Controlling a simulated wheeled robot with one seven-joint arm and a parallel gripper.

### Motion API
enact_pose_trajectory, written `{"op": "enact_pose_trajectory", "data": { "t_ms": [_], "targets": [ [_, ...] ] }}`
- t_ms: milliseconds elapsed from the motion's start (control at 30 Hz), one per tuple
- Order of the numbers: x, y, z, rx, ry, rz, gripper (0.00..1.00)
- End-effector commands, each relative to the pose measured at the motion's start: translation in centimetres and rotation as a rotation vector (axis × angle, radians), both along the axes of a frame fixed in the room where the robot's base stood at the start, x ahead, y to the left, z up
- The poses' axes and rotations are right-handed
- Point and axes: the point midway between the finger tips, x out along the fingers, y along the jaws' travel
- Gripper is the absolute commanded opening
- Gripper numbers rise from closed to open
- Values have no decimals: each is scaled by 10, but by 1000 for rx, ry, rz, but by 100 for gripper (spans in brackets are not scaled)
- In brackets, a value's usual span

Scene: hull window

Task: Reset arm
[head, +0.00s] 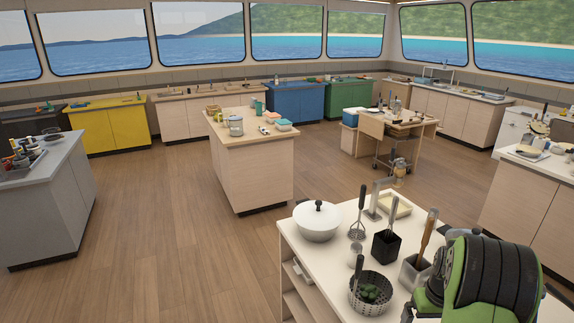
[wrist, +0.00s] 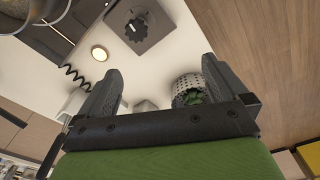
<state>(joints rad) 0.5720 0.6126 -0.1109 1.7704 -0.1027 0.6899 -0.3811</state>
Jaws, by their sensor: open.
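My gripper (wrist: 160,80) is open in the wrist view, with its two dark fingers spread apart and nothing held between them. The same basket (head: 358,302) stands on the white counter (head: 338,255) in the head view. My green and black arm (head: 490,270) is at the lower right of the head view. The gripper's fingers cannot be made out there.
On the counter are a white lidded pot (head: 317,224), a black utensil holder (head: 385,246) and a grey container (head: 414,272) with a wooden-handled tool. A wooden island (head: 255,178) stands farther back. Open wooden floor (head: 165,230) lies to the left.

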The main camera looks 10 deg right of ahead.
Motion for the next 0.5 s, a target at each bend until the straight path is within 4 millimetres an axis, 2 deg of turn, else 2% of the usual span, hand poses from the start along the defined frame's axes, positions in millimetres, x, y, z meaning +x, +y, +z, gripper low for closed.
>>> {"op": "enact_pose_trajectory", "data": {
  "t_ms": [33,100,233,367,500],
  "targets": [
    [3,25,20,-14,-38,22,100],
    [-1,58,48,-24,-77,41,100],
    [-23,117,90,-38,-152,78,100],
    [-61,170,117,-45,-230,118,100],
    [-113,215,125,-44,-314,164,100]
  ]
}}
